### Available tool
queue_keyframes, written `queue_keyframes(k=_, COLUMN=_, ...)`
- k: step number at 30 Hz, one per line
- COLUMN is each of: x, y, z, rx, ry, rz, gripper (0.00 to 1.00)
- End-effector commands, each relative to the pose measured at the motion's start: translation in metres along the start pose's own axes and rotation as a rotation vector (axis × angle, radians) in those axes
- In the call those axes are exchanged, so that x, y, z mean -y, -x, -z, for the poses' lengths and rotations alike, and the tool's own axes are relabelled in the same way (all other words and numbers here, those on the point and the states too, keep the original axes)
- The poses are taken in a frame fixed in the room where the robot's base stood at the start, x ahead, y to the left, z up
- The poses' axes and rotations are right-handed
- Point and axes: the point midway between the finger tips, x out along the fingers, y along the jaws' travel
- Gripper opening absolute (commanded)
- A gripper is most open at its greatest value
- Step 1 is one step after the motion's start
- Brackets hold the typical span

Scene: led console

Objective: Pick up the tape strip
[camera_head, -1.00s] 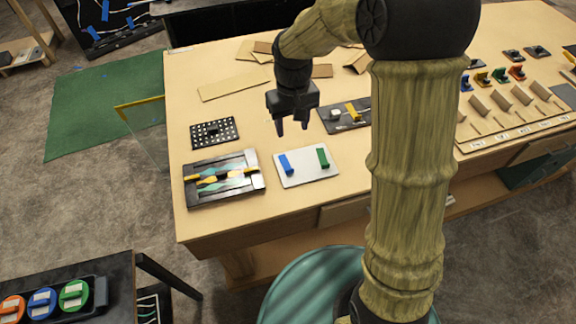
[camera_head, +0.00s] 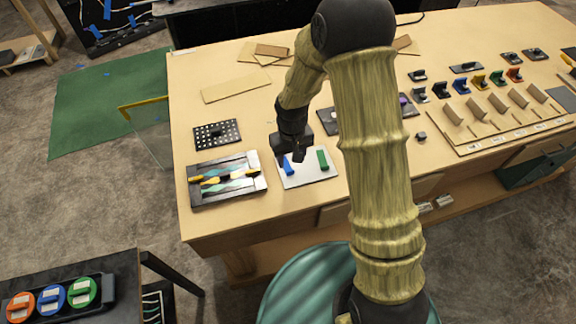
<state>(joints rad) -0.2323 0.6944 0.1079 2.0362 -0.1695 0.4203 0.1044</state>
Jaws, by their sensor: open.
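A white plate (camera_head: 312,180) lies near the front edge of the table, with a small blue piece (camera_head: 288,169) on its left and a small green piece (camera_head: 322,159) on its right. These look like short strips or blocks; I cannot tell for certain which is the tape strip. My gripper (camera_head: 292,159) is open and points down at the blue piece, low over the back left of the plate. Its fingers partly cover the blue piece, and I cannot tell whether they touch it.
A black-framed panel with coloured strips (camera_head: 197,199) lies left of the plate. A black dotted board (camera_head: 217,132) is behind it. A dark board (camera_head: 327,122) is behind the plate, partly hidden by my arm. Wooden stands (camera_head: 500,103) and coloured clips fill the table's right side.

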Motion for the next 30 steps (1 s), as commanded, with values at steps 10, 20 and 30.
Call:
queue_keyframes(k=10, x=0.0, y=-0.002, z=0.0, rx=-0.001, ry=0.001, rz=0.0, gripper=0.48)
queue_keyframes(k=20, x=0.004, y=-0.026, z=0.0, rx=0.004, ry=0.003, rz=0.0, gripper=0.48)
queue_keyframes(k=30, x=0.004, y=-0.053, z=0.001, rx=-0.002, ry=0.002, rz=0.0, gripper=0.48)
